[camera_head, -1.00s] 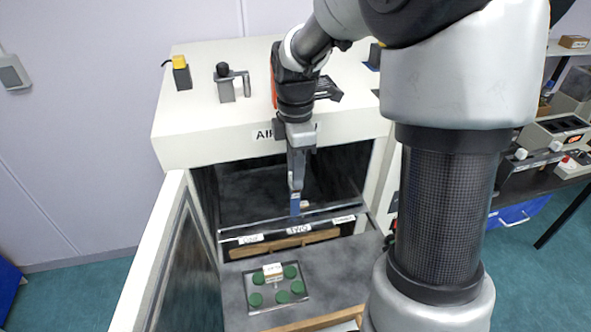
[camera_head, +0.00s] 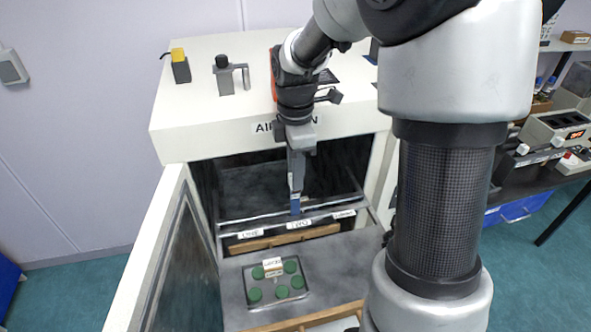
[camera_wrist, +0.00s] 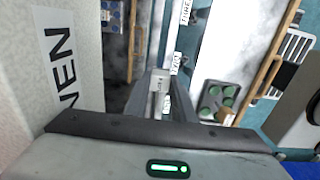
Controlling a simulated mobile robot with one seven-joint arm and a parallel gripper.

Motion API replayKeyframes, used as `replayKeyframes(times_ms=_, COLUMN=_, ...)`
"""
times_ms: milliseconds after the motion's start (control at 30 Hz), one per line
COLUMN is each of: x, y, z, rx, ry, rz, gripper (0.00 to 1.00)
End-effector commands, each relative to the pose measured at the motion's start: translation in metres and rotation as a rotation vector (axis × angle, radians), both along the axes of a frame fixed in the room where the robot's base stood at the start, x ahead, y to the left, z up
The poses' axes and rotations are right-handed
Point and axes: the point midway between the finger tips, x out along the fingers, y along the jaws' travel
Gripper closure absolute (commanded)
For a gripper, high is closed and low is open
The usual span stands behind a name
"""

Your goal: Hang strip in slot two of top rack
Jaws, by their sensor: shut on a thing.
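My gripper (camera_head: 295,208) points down into the open front of the oven (camera_head: 175,135), just behind the TWO label (camera_head: 298,225) on the top rack's front bar (camera_head: 272,230). It is shut on the strip, which is mostly hidden by the fingers. A pale piece, seemingly the strip (camera_wrist: 157,98), shows between the fingers in the wrist view, close to the TWO label (camera_wrist: 177,62). Labels ONE (camera_head: 250,234) and THREE (camera_head: 344,214) sit left and right of TWO. I cannot tell whether the strip touches the rack.
The oven door (camera_head: 150,250) stands open at the left. A tray (camera_head: 252,300) with several green discs rests on the grey surface below the rack. A wooden bar (camera_head: 285,240) runs under the labels. A bench with instruments (camera_head: 560,130) is at the right.

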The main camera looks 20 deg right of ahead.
Motion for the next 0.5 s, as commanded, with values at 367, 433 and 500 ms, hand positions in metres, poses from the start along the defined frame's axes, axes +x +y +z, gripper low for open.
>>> replayKeyframes(times_ms=367, x=0.0, y=0.0, z=-0.021, rx=0.0, ry=-0.001, rz=0.0, gripper=0.99)
replayKeyframes(times_ms=433, x=0.0, y=0.0, z=-0.024, rx=0.0, ry=-0.001, rz=0.0, gripper=0.99)
replayKeyframes(times_ms=500, x=0.0, y=0.0, z=-0.028, rx=0.0, ry=-0.001, rz=0.0, gripper=0.99)
